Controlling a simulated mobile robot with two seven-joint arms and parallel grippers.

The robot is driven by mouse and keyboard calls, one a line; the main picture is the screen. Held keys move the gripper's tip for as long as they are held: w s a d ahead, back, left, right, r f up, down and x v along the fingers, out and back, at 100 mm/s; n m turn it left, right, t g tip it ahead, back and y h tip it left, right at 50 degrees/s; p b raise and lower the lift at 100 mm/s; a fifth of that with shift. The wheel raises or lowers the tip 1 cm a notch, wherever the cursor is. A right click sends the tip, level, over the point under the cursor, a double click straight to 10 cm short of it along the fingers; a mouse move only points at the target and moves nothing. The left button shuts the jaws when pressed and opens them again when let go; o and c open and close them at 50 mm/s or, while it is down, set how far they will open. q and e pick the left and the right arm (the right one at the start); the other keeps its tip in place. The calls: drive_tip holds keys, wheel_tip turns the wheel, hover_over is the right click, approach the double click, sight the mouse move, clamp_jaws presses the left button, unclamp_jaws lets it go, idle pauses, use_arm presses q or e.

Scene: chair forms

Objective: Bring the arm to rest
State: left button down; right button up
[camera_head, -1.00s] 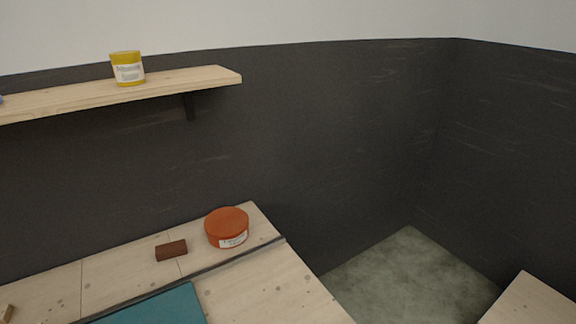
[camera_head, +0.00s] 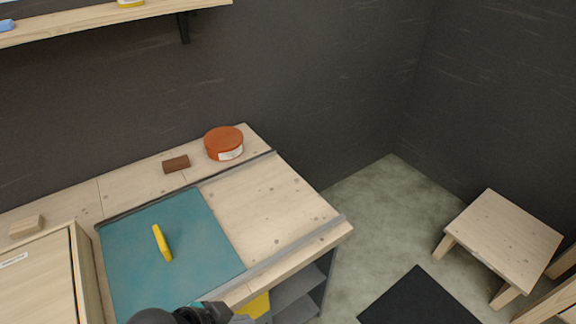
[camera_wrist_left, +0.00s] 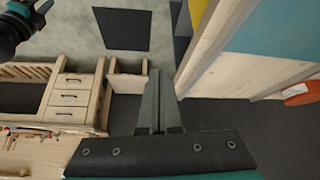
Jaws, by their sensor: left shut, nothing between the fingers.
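My left arm enters at the bottom of the head view. Its gripper (camera_head: 236,317) is at the lower frame edge, by the front of the workbench, and is only partly in view. In the left wrist view the two grey fingers of this gripper (camera_wrist_left: 158,78) are together with nothing between them. They point out over the room, apart from the bench. My right gripper does not show in either view.
The workbench (camera_head: 275,205) carries a teal panel (camera_head: 200,245) with a yellow handle (camera_head: 162,243), an orange tin (camera_head: 223,142) and a brown block (camera_head: 176,164). A wooden stool (camera_head: 505,240) and black mat (camera_head: 420,300) are right. Drawers (camera_wrist_left: 70,98) show in the wrist view.

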use_arm(q)
drive_tip(key=s+a+r+n+g+y, duration=0.1)
drive_tip(key=s+a+r+n+y, duration=0.2)
drive_tip(key=s+a+n+y, duration=0.35)
wheel_tip(320, 180, down, 30)
drive_tip(key=s+a+r+g+h+b, duration=0.1)
drive_tip(key=h+b, duration=0.1)
drive_tip(key=b, duration=0.4)
drive_tip(key=s+a+f+g+b, duration=0.1)
drive_tip(key=s+f+b, duration=0.5)
drive_tip(key=s+f, duration=0.9)
wheel_tip(320, 180, down, 4)
drive_tip(key=shift+s+a+f+g, duration=0.2)
drive_tip(key=shift+a+g, duration=0.1)
drive_tip(key=shift+a, duration=0.55)
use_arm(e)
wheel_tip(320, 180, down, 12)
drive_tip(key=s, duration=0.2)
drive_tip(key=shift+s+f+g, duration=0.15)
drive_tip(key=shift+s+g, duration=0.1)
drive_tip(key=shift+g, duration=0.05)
